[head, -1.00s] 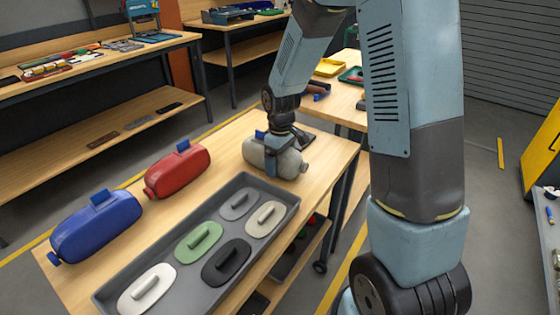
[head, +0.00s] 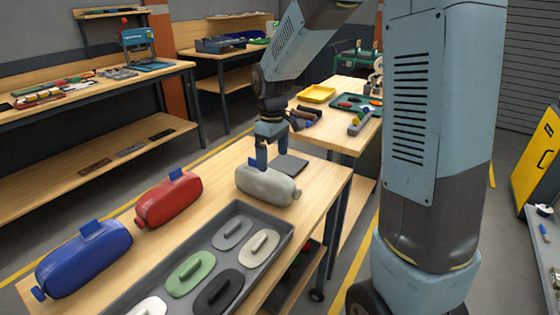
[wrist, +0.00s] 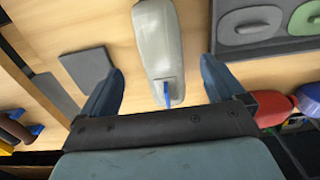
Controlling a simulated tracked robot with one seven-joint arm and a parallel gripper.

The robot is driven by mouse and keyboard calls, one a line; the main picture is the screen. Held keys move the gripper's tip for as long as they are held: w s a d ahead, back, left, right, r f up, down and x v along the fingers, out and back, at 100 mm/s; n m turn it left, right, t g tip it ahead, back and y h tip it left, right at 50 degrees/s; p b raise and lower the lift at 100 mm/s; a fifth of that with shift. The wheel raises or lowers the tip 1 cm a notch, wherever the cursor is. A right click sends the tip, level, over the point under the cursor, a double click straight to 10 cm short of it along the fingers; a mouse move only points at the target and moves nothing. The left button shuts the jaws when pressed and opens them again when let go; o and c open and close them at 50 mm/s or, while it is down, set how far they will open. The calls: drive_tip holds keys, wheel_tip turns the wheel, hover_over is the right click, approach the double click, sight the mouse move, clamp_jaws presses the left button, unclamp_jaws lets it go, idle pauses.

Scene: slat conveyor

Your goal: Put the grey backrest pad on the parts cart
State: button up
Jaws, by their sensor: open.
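The grey backrest pad (head: 268,186), a rounded light-grey bolster with a blue tab, lies on the wooden top of the parts cart (head: 322,178), near its far right end. It also shows in the wrist view (wrist: 158,45), lengthwise between the spread fingers. My gripper (head: 268,152) is open and empty above the pad, close to its top. In the wrist view my gripper (wrist: 160,82) has one finger on each side of the pad, with a gap on both sides. The pad's blue tab (wrist: 167,92) is near the palm.
A dark flat square (head: 290,166) lies behind the pad. A grey tray (head: 283,252) with several handled oval pieces is in front. A red bolster (head: 168,200) and a blue bolster (head: 84,258) lie to the left. Another bench (head: 345,92) stands behind.

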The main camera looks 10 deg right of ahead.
drive_tip(key=s+d+r+m+t, duration=0.2)
drive_tip(key=s+d+r+m, duration=0.2)
drive_tip(key=s+r, duration=0.3)
drive_tip(key=s+d+r+m+t, duration=0.3)
drive_tip(key=s+d+r+m, duration=0.2)
drive_tip(key=s, duration=1.1)
wheel_tip(320, 180, up, 4)
drive_tip(key=shift+s+d+f+t, duration=0.2)
drive_tip(key=shift+s+d+t, duration=0.15)
drive_tip(key=shift+d, duration=0.5)
drive_tip(key=shift+s, duration=0.1)
